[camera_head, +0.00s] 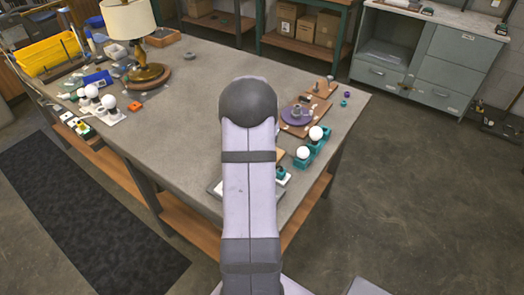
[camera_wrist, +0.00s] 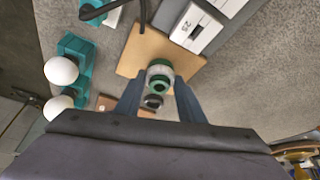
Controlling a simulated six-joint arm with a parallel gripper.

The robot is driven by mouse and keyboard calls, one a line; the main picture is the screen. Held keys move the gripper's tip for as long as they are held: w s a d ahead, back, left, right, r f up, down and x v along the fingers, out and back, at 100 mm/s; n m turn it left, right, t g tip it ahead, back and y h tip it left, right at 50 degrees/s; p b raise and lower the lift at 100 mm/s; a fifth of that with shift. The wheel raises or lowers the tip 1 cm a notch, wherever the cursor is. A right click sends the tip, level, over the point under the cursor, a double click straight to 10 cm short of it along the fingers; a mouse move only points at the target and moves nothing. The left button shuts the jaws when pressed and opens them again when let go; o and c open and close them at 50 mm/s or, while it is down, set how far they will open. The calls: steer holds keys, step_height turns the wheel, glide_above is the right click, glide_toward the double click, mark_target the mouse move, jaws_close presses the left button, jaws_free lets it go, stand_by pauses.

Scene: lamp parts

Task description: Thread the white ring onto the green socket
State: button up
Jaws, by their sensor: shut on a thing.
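In the wrist view, the green socket (camera_wrist: 160,85) stands over a tan wooden board, with a dark round end (camera_wrist: 153,101) showing near it. The white ring (camera_wrist: 159,69) shows as a pale band around the green part, between the fingertips of my gripper (camera_wrist: 159,78). My gripper is shut on the white ring. I cannot tell how far down the socket the ring sits. In the head view my arm hides the gripper, the ring and most of the socket area.
The tan board (camera_wrist: 134,62) lies under the socket. Teal holders (camera_wrist: 80,48) with white bulbs (camera_wrist: 61,70) stand to its left. A white label box (camera_wrist: 200,28) lies upper right. In the head view a purple disc (camera_head: 296,115) sits on the right; the table's middle (camera_head: 190,110) is clear.

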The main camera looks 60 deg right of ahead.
steer(key=shift+a+f+m+b, duration=0.3)
steer(key=shift+f+b, duration=0.25)
steer(key=shift+b, duration=0.15)
steer(key=shift+w+m+g+b, duration=0.1)
steer(key=shift+m+g+b, duration=0.6)
steer(key=shift+m+b, duration=1.1)
steer(key=shift+b, duration=0.25)
steer(key=shift+w+m+g+b, duration=0.2)
steer(key=shift+m+g+b, duration=0.4)
steer(key=shift+m, duration=0.7)
steer(key=shift+w+d+m+g, duration=0.1)
steer(key=shift+m+g, duration=0.2)
steer(key=shift+m, duration=0.4)
steer(key=m+p, duration=0.1)
steer(key=m+g+p, duration=0.1)
steer(key=m, duration=0.1)
steer(key=shift+w+d+r+m+y, duration=0.1)
steer(key=shift+w+r+m+y, duration=0.1)
steer(key=shift+m+y, duration=0.15)
steer(key=shift+f+m+g+y+p, duration=0.1)
steer(key=shift+m+g+y+p, duration=0.4)
steer(key=shift+m, duration=0.35)
